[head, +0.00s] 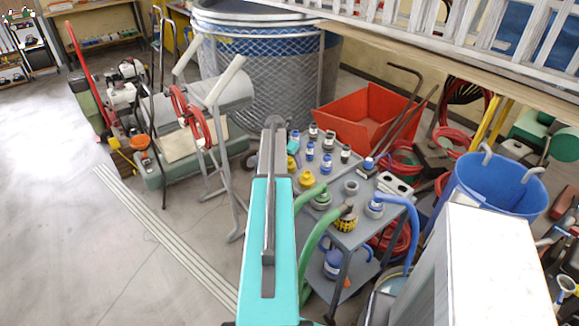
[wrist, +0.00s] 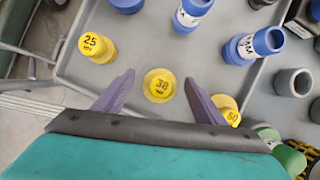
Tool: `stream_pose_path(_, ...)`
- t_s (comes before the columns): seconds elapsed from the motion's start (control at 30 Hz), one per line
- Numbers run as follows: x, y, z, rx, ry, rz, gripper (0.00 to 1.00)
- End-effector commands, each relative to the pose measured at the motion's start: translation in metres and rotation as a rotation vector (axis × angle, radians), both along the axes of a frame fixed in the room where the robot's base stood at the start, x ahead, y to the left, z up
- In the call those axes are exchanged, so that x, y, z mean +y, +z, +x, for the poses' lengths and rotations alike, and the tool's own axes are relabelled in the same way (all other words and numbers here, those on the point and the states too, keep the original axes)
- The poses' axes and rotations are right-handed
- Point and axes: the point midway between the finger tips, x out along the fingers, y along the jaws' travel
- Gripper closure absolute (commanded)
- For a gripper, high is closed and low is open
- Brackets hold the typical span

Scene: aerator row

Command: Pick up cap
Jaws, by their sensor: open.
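In the wrist view, a round yellow cap marked 38 (wrist: 159,85) stands on the grey cart top (wrist: 140,50), between and just beyond the fingertips of my gripper (wrist: 157,85). My gripper is open and empty, with its two purple-grey fingers spread and apart from the cap. A second yellow cap (wrist: 96,46) with a 2.5 mark sits at the upper left near the tray edge. A third, marked 50 (wrist: 227,109), is partly hidden behind the right finger. In the head view my arm hides the gripper's fingers. A yellow cap (head: 306,179) shows right of the arm.
Blue fittings (wrist: 192,12) stand beyond the caps, and a grey ring (wrist: 293,82) and green fitting (wrist: 290,160) are at the right. In the head view, a red bin (head: 365,110) and a blue tub (head: 495,185) flank the cart. Open floor lies left.

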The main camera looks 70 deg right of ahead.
Motion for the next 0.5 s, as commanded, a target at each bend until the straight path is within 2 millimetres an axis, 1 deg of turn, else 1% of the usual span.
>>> stream_pose_path(0.07,0.0000,0.0001,0.0001,0.000,0.000,0.000,0.36)
stream_pose_path(0.1,0.0001,0.0001,0.0001,0.000,0.000,0.000,0.39)
stream_pose_path(0.33,0.0001,0.0001,0.0002,0.000,0.000,0.000,0.78)
stream_pose_path(0.37,0.0001,0.0001,0.0003,0.000,0.000,0.000,0.81)
stream_pose_path(0.5,0.0001,0.0002,0.0004,0.000,0.000,0.000,0.81)
